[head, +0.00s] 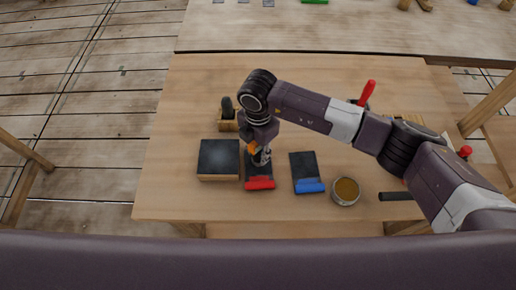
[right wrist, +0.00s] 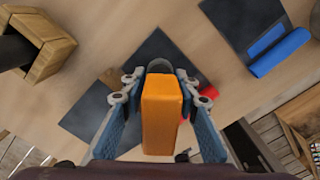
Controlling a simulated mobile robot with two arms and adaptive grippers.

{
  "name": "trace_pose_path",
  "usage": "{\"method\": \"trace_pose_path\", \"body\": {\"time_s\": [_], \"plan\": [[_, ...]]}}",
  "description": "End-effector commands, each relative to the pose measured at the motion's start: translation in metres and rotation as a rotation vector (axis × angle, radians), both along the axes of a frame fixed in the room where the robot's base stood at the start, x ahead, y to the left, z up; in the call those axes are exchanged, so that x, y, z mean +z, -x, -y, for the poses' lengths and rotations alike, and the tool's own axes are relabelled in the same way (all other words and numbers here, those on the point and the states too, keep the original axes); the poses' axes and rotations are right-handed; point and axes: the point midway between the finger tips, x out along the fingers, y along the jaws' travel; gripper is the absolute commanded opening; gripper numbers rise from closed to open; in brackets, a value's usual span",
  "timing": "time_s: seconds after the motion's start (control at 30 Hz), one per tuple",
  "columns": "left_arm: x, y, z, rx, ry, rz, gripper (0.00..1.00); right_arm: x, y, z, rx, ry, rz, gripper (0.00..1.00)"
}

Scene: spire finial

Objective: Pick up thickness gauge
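The thickness gauge appears to be the orange block with a rounded grey end (right wrist: 162,112), standing between the fingers of my right gripper (right wrist: 160,82) in the right wrist view. The fingertips sit close against its two sides, so the gripper looks shut on it. In the head view, my right gripper (head: 262,157) points down over the dark pad with a red edge (head: 260,183). A bit of the orange gauge (head: 252,147) shows there beside the fingers. I cannot tell whether it touches the pad. My left gripper is not in view.
On the wooden table (head: 185,110) a black-topped block (head: 219,158) lies left of the gripper, with a wooden holder (head: 228,122) behind it. A blue-edged dark pad (head: 306,170) and a round tin (head: 345,191) lie to the right. The table's left side is clear.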

Motion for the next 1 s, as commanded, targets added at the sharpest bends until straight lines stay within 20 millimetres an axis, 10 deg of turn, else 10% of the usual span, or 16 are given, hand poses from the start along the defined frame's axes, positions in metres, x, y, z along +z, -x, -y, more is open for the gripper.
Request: {"method": "trace_pose_path", "body": {"time_s": [0.23, 0.67, 1.0], "plan": [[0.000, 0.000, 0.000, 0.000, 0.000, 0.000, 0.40, 0.000, 0.000, 0.000, 0.000, 0.000, 0.000, 0.00], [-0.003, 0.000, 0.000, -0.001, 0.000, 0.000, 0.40, 0.009, -0.001, -0.001, 0.000, -0.003, 0.001, 0.00], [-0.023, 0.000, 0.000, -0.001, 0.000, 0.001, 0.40, 0.076, -0.002, -0.001, 0.002, -0.005, 0.008, 0.00]]}}
